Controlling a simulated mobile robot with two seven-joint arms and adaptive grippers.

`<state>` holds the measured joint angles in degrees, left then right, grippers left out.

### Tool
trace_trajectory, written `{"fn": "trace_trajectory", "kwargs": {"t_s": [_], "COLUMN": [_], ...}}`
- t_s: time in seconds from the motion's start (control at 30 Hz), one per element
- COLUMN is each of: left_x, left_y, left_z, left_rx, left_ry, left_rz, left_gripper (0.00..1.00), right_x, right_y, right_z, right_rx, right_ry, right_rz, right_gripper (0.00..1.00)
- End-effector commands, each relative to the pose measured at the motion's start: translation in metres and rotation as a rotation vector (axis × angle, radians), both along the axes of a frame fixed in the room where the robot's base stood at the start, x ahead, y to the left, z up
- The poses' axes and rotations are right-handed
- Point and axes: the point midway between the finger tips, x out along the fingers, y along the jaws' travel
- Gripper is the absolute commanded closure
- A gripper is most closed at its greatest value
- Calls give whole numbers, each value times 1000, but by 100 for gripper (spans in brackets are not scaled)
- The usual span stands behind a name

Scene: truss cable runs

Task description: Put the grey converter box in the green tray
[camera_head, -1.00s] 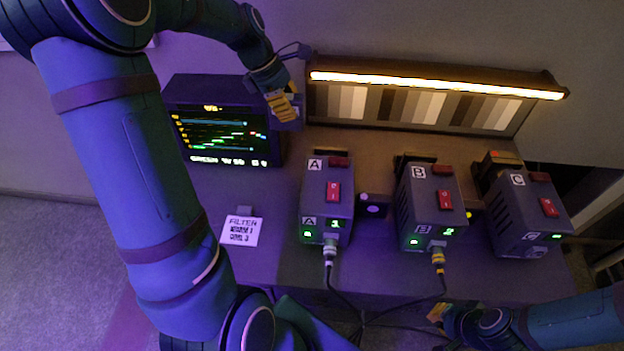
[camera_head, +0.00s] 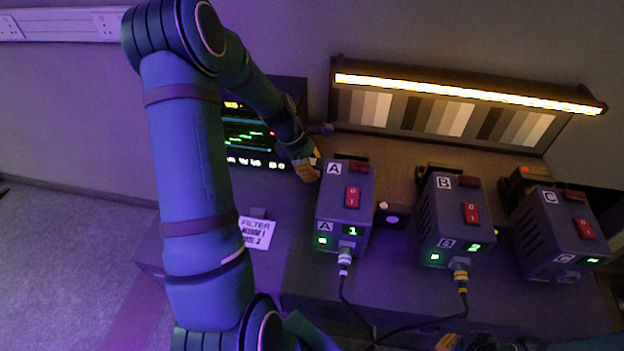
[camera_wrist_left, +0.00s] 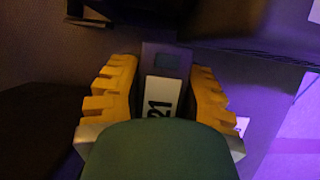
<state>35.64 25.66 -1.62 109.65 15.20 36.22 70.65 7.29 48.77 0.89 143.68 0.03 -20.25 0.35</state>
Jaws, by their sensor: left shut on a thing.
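My left gripper (camera_head: 306,168) has yellow fingers and sits just left of power unit A in the head view. In the left wrist view its fingers (camera_wrist_left: 164,95) are shut on a slim grey box (camera_wrist_left: 149,64) with a small dark screen and a white label reading 21. This looks like the converter box. In the head view the fingers and arm hide most of it. My right gripper (camera_head: 448,342) shows only partly at the bottom edge, and its opening is unclear. I cannot make out a green tray in either view.
Power units A (camera_head: 345,205), B (camera_head: 452,222) and C (camera_head: 557,235) stand on the bench, with cables from A and B. A monitor (camera_head: 250,135) stands behind my left arm. A filter card (camera_head: 257,233) lies left of A. A lit chart board (camera_head: 440,115) stands behind.

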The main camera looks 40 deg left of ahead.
Motion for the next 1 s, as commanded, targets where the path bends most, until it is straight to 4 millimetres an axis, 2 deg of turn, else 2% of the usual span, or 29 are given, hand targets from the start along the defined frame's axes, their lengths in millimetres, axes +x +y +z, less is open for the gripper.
{"fn": "trace_trajectory", "kwargs": {"t_s": [0.3, 0.7, 0.73, 0.77, 1.0], "left_x": [-1, 0, 0, 0, 0], "left_y": [0, 0, 0, 0, 0], "left_z": [-39, -44, -43, -43, -43], "left_rx": [-2, 0, 0, 0, 0], "left_ry": [2, -1, 0, 0, 0], "left_rz": [1, 0, 0, 0, 0], "left_gripper": [100, 100, 51, 41, 39], "right_x": [-3, -3, -3, -3, -3], "right_y": [0, 1, 1, 1, 1], "right_z": [-9, -11, -10, -10, -10], "right_rx": [2, 2, 2, 2, 2], "right_ry": [7, 8, 8, 8, 8], "right_rz": [5, 5, 5, 5, 5], "right_gripper": [100, 100, 100, 100, 100]}}
